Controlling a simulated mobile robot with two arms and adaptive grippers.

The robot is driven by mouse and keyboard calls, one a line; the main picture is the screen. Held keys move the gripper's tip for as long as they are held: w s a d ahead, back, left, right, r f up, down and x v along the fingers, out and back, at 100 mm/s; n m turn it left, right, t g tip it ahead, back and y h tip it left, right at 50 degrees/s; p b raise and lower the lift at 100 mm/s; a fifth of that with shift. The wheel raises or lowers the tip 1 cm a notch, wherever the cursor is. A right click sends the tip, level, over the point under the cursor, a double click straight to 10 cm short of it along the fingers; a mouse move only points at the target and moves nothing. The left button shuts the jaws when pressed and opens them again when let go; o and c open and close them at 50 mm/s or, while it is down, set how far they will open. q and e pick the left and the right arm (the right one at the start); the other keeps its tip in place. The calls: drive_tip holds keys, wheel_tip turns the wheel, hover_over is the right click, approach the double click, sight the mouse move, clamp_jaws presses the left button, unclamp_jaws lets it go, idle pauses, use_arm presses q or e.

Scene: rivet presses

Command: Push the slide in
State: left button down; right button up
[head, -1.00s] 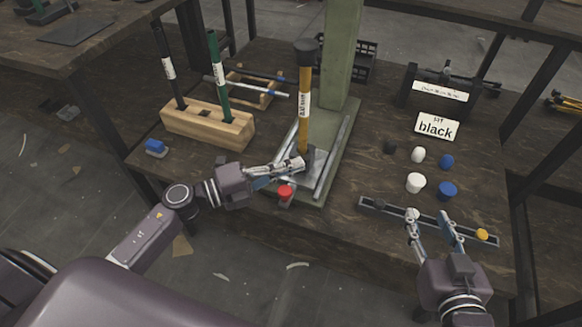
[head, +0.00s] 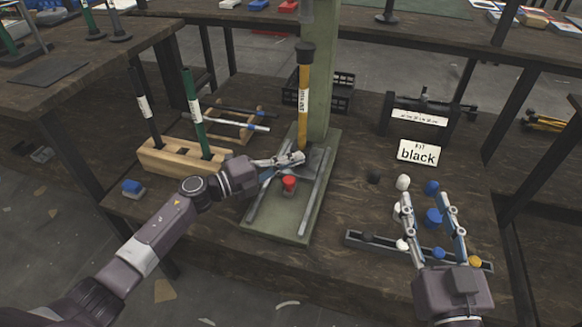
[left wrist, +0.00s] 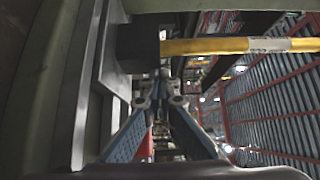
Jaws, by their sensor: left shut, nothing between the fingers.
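A green press (head: 268,224) stands on the bench with two metal rails on its base. A grey slide plate (head: 316,158) lies between the rails under the upright yellow-shafted rod (head: 304,105). A red cap (head: 289,182) sits nearer the front of the base. My left gripper (head: 298,158) is shut and empty, its tips at the foot of the yellow rod; contact with the slide cannot be told. The left wrist view shows its tips (left wrist: 160,98) beside a dark block (left wrist: 138,45) with the yellow rod. My right gripper (head: 425,193) is open over the bench at right.
White and blue caps (head: 403,182) lie around the right gripper, with a narrow rack (head: 360,240) below. A "black" sign (head: 418,153) stands behind. A wooden block (head: 170,160) holding black and green rods stands left. A blue piece (head: 132,187) lies near the left edge.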

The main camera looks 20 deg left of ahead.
use_arm(q)
drive_tip(key=shift+w, duration=0.4)
drive_tip(key=shift+w+a+r, duration=0.1)
drive_tip(key=shift+r, duration=0.05)
use_arm(e)
drive_tip(key=shift+w+a+r, duration=0.1)
drive_tip(key=shift+r, duration=0.35)
